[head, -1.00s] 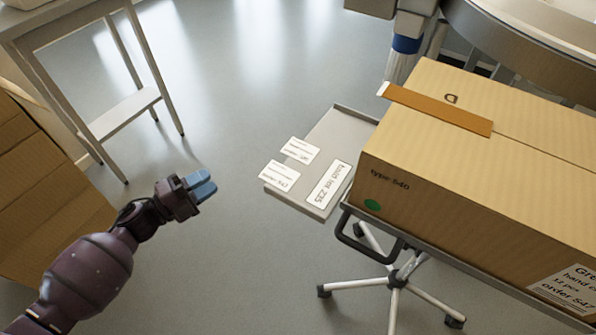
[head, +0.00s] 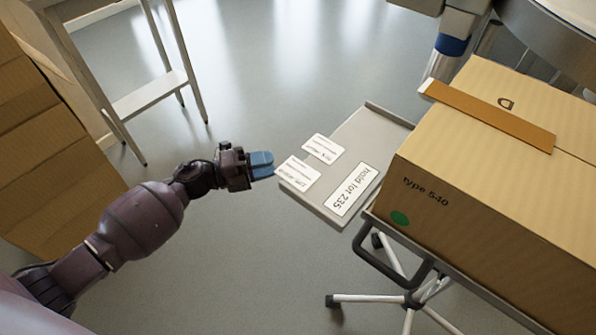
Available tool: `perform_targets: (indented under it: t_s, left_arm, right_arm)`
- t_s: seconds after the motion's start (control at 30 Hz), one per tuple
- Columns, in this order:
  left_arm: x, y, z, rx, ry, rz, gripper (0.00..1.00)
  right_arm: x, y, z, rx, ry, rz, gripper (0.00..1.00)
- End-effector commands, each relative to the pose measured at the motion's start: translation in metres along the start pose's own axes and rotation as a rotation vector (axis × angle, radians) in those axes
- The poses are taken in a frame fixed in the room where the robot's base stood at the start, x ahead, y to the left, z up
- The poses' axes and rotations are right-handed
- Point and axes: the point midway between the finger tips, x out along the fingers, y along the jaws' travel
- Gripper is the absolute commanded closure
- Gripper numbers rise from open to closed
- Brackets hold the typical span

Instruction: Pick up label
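Three white labels lie on a grey tray (head: 372,135) beside a large box. The "hold lot 235" label (head: 352,190) is the largest and lies at the tray's near right. A smaller label (head: 298,172) lies at the left edge, and another small label (head: 322,149) lies behind it; their print is too small to read. My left gripper (head: 263,164) has blue fingertips and is just left of the small label at the edge, with nothing seen in it. The fingers appear close together, and their gap cannot be made out. My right gripper is not in view.
A large cardboard box (head: 440,190) marked "type 540" stands on a wheeled cart, right of the tray, with an orange-brown strip (head: 490,115) on top. A metal stand (head: 150,95) and more cardboard (head: 50,150) are at left. Open floor lies between.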

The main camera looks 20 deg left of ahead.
Motion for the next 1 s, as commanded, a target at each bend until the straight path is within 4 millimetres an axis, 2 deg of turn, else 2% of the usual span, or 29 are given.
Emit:
perform_targets:
  t_s: [0.1,0.3,0.6,0.83,1.0]
  left_arm:
    - [0.018,0.004,-0.002,-0.005,0.001,0.0,0.68]
    - [0.039,0.003,-0.002,-0.004,0.0,0.001,0.68]
    - [0.044,0.0,-0.001,-0.002,0.0,0.0,0.68]
    - [0.043,0.0,-0.001,-0.002,0.0,0.0,1.0]
    - [0.043,0.0,-0.001,-0.002,0.0,0.0,1.0]
  right_arm:
    - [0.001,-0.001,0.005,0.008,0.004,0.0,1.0]
    - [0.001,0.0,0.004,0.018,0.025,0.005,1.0]
    - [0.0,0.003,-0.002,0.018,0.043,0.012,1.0]
    - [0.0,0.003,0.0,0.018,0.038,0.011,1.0]
    - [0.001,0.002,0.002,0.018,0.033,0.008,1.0]
